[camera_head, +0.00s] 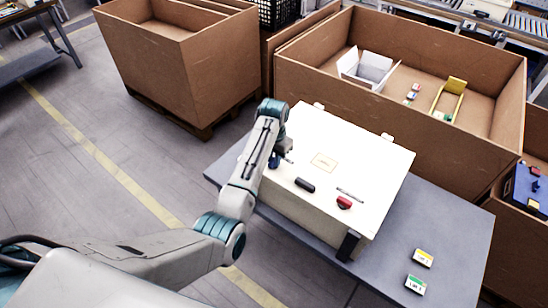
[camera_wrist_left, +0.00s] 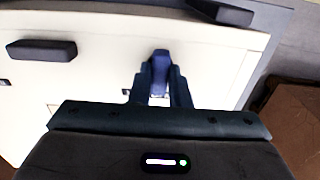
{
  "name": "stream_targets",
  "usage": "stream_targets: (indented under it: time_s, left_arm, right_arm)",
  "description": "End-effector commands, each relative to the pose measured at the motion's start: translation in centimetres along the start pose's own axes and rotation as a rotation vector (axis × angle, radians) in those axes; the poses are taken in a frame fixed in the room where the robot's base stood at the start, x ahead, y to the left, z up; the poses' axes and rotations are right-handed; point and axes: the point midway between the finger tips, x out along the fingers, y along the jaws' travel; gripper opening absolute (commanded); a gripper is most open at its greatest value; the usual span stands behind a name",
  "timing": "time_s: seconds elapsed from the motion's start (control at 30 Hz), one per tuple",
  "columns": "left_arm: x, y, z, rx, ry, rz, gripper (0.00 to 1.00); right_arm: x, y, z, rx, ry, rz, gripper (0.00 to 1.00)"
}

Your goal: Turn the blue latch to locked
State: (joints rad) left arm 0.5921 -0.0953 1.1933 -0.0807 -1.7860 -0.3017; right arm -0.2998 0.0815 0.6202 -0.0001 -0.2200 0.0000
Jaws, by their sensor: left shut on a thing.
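The blue latch (camera_wrist_left: 159,66) is on the cream-white face of a large box (camera_head: 370,165). In the left wrist view it stands up between the two fingertips of my left gripper (camera_wrist_left: 160,84), one finger on each side. The gripper is shut on the latch. In the head view my left gripper (camera_head: 278,160) is at the left part of the box's top face, and it mostly hides the latch. My right gripper is in neither view.
A black handle (camera_head: 305,185) and a red latch (camera_head: 344,203) are on the same box. The box stands on a grey table (camera_head: 452,222), with two small labelled boxes at its right. Large cardboard crates (camera_head: 185,65) stand behind.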

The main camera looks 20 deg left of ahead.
Motion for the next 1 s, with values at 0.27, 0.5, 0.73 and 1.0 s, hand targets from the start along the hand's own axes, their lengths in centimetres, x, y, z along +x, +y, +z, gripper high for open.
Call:
stream_targets:
  time_s: [0.27,0.5,0.73,1.0]
  left_arm:
    - [-0.08,-0.02,-0.07,0.027,0.002,-0.001,0.00]
    - [-0.09,-0.01,-0.07,0.027,0.002,-0.001,0.00]
    - [-0.06,0.00,-0.06,0.026,0.002,0.000,0.38]
    - [-0.38,-0.06,-0.22,0.026,0.002,0.000,0.38]
  right_arm:
    - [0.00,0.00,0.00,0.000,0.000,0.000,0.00]
    - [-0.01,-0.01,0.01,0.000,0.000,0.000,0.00]
    - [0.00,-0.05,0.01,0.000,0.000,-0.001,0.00]
    - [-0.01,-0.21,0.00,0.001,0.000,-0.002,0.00]
